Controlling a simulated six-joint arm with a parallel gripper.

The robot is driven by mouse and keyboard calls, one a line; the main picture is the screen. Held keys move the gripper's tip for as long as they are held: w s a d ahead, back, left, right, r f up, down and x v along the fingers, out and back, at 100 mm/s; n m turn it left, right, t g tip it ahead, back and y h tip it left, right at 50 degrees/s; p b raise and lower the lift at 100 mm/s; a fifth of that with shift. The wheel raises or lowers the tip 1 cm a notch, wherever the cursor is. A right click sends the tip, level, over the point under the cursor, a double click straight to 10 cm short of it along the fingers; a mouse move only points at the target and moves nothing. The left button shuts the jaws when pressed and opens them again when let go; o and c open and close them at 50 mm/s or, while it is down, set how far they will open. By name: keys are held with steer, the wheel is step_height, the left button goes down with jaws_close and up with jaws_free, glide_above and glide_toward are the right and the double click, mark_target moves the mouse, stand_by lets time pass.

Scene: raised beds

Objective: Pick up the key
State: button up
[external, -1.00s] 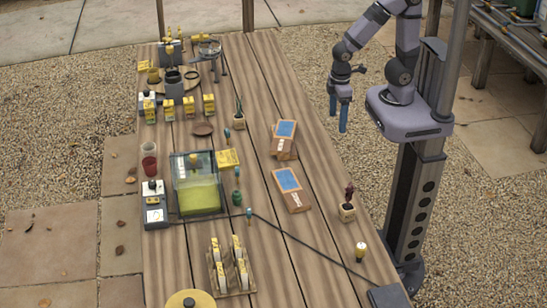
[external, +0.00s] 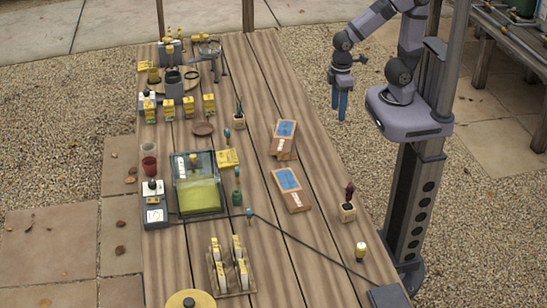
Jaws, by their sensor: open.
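My gripper (external: 339,108), with two blue fingers pointing down, hangs at the right of the wooden table (external: 265,75), past its right edge in the picture. It is open, with nothing visible between the fingers. I cannot pick out a key for certain; things on the table are small here. Small teal-topped items stand near the table's middle, one by the black cable (external: 249,215) and one above the yellow card (external: 227,134); I cannot tell what they are.
A clear box with yellow-green contents (external: 199,197) stands left of centre. Two blue-topped wooden boxes (external: 291,201) lie on the right half. A potted plant (external: 347,212), a rack of yellow-labelled items (external: 219,284) and a tripod stand (external: 216,68) also stand there. The upper right tabletop is clear.

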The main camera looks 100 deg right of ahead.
steer(key=w+d+f+n+t+h+b, duration=0.15)
steer(key=w+n+t+h+b, duration=0.45)
steer(key=w+n+b, duration=1)
steer(key=w+a+r+n+t+y+b, duration=0.1)
steer(key=w+a+n+t+y+b, duration=0.45)
steer(key=w+a+n, duration=1.1)
steer(key=n+t+h+p, duration=0.2)
steer(key=p, duration=0.1)
glide_toward(237, 168)
steer(key=x, duration=0.3)
steer(key=shift+s+d+f+y, duration=0.1)
steer(key=shift+s+d+y, duration=0.05)
steer(key=shift+d+y, duration=0.15)
steer(key=shift+f, duration=0.25)
steer(key=shift+p+x, duration=0.45)
steer(key=shift+x, duration=3.25)
steer(key=shift+a, duration=0.2)
